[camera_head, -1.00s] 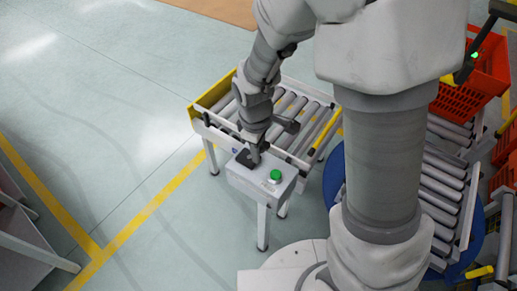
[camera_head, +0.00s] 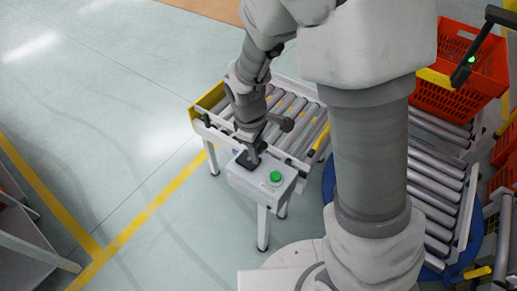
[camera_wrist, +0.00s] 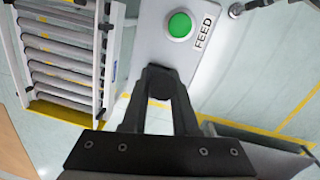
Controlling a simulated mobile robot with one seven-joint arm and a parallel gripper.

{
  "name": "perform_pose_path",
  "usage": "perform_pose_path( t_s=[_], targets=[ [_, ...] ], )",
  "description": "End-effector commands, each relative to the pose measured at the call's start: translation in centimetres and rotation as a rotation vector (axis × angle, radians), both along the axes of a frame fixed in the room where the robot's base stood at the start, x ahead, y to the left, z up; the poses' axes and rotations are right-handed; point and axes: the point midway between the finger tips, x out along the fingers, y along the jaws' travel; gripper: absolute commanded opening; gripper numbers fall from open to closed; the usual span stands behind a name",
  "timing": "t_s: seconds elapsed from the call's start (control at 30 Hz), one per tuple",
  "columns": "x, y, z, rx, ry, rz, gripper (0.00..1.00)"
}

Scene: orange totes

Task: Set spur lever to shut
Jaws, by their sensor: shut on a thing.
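The grey control box (camera_head: 262,181) stands at the near end of the short roller conveyor, with a green button (camera_head: 275,177) on top. My gripper (camera_head: 250,158) is low over the box's left part, beside the button. In the wrist view, my gripper (camera_wrist: 160,92) has its dark fingers closed around a dark rounded knob (camera_wrist: 164,84), which looks like the lever's end. The green button (camera_wrist: 180,25) and the word FEED show just beyond it. The fingers hide most of the lever, so its angle and any markings cannot be told.
The short roller conveyor (camera_head: 283,107) has yellow end pieces and lies behind the box. At right, an orange tote (camera_head: 455,75) stands by more rollers (camera_head: 434,190) over a blue round base. A black arm with a green light (camera_head: 470,61) is near the tote.

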Motion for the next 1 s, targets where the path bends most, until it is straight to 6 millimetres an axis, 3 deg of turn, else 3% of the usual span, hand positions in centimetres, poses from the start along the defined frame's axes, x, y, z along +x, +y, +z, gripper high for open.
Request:
perform_pose_path(
  t_s=[0.6, 1.0],
  targets=[
    [1.6, 2.1, 0.9, -0.302, 0.235, 0.001, 0.00],
    [1.9, 2.4, 0.8, -0.360, 0.279, 0.000, 0.00]
  ],
)
